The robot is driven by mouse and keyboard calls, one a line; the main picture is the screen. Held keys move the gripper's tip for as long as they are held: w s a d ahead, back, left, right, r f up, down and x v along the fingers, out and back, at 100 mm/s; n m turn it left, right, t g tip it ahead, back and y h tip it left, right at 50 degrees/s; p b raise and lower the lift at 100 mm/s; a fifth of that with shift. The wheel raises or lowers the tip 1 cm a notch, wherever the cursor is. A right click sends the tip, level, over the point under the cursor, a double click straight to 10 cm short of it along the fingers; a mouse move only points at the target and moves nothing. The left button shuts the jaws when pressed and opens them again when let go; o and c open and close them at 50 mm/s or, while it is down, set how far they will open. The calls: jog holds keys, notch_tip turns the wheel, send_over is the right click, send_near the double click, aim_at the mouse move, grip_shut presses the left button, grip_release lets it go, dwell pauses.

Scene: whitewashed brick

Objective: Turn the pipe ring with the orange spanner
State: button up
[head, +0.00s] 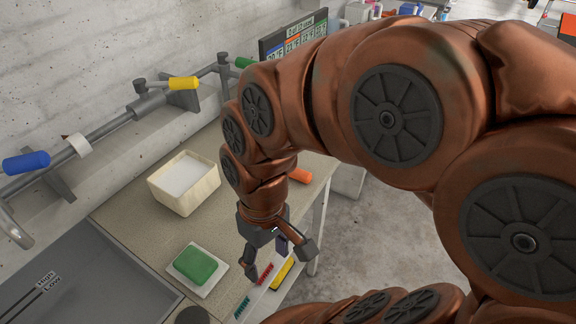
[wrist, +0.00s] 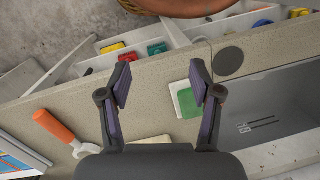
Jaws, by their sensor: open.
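The orange spanner lies on the worktop. In the wrist view its orange handle (wrist: 55,126) and pale head (wrist: 86,149) show at the lower left. In the head view only part of its orange handle (head: 300,176) shows beside my arm. A whitish ring (head: 78,144) sits around the grey wall pipe at the left in the head view; it looks like the pipe ring. My gripper (head: 279,262) points down over the worktop's front edge, open and empty, away from spanner and ring. Its two spread fingers also show in the wrist view (wrist: 160,85).
A cream box (head: 184,182) stands by the wall. A green block (head: 195,265) lies on a white dish. The grey sink (head: 85,280) is at lower left. Blue (head: 27,162) and yellow (head: 183,83) valve handles stick out from the pipe. A screen (head: 292,40) stands behind my arm.

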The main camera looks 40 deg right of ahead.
jog(key=w+d+f+n+t+y+b, duration=0.2)
jog(key=w+d, duration=0.2)
jog(key=w, duration=0.4)
jog(key=w+d+f+n+t+y+b, duration=0.15)
jog(key=w+d, duration=0.25)
jog(key=w, duration=0.4)
jog(key=w+d+t, duration=0.1)
jog(key=d, duration=0.2)
jog(key=w+d+f+t+b, duration=0.1)
jog(key=w+d, duration=0.1)
jog(key=d, duration=0.1)
jog(key=w+d+t, duration=0.1)
jog(key=d+t, duration=0.1)
jog(key=d, duration=0.1)
jog(key=shift+w+d+f+b, duration=0.35)
jog(key=shift+d+b, duration=0.05)
jog(key=t+h, duration=0.1)
jog(key=t, duration=0.1)
send_over(299, 171)
jog(key=shift+s+a+f+m+b, duration=0.1)
jog(key=shift+f+m+b, duration=0.2)
jog(key=shift+f, duration=0.6)
jog(key=shift+p+x, duration=0.9)
jog(key=shift+x, duration=1)
jog(key=shift+d+p+x, duration=0.15)
jog(key=shift+p+x, duration=0.25)
jog(key=shift+x, duration=0.55)
jog(key=shift+d+p+x, duration=0.1)
jog(key=shift+p+x, duration=0.25)
jog(key=shift+x, duration=0.6)
